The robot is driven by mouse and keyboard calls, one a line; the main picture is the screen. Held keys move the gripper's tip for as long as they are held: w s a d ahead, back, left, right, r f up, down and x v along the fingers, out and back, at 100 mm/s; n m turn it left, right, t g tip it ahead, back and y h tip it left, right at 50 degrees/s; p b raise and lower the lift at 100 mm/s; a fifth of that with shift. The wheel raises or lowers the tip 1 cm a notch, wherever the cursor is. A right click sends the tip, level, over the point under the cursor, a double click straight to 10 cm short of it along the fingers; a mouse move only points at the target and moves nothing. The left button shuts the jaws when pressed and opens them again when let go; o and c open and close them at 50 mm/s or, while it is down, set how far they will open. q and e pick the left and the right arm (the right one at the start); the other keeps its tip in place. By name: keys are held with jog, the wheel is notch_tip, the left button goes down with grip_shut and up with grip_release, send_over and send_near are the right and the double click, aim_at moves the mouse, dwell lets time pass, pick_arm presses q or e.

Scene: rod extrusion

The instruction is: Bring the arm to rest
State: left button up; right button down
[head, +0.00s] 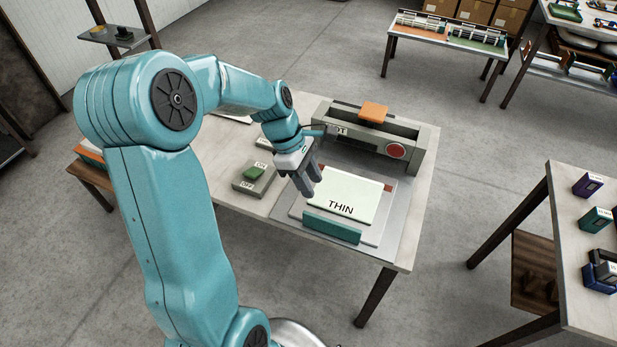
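My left arm comes in from the left and reaches over the table (240,208). My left gripper (308,190) points down above the left edge of a white plate marked THIN (345,201). Its fingers look close together, and I see nothing between them, but I cannot tell if they are fully shut. The plate lies on a grey base, with a teal bar (332,226) at its front edge. Behind it stands a grey machine (345,130) with an orange block on top (374,112) and a red round button (396,151). My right gripper is not in view.
A green switch box (254,176) marked ON and OFF sits left of the plate. A second table (565,225) with small boxes stands at the right. A bench (447,37) with racks and shelves stands at the back. Open floor lies between them.

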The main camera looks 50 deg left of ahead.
pick_arm(q)
jog(key=shift+a+r, duration=0.1)
jog(key=shift+r, duration=0.15)
dwell(0.3)
jog(key=s+d+f+m+g+h, duration=0.2)
jog(key=d+f+m+g, duration=0.25)
jog(key=d+f, duration=0.95)
jog(key=s+d+f+m+y, duration=0.2)
jog(key=s+d+f+m, duration=0.85)
jog(key=d+m, duration=0.3)
jog(key=w+m+t, duration=0.1)
jog(key=w+m, duration=0.1)
jog(key=w, duration=0.1)
jog(key=w+m+t, duration=0.1)
jog(key=shift+w+a+f+m+t, duration=0.15)
jog(key=shift+w+f+m+t, duration=0.1)
jog(key=shift+f+m+t, duration=0.15)
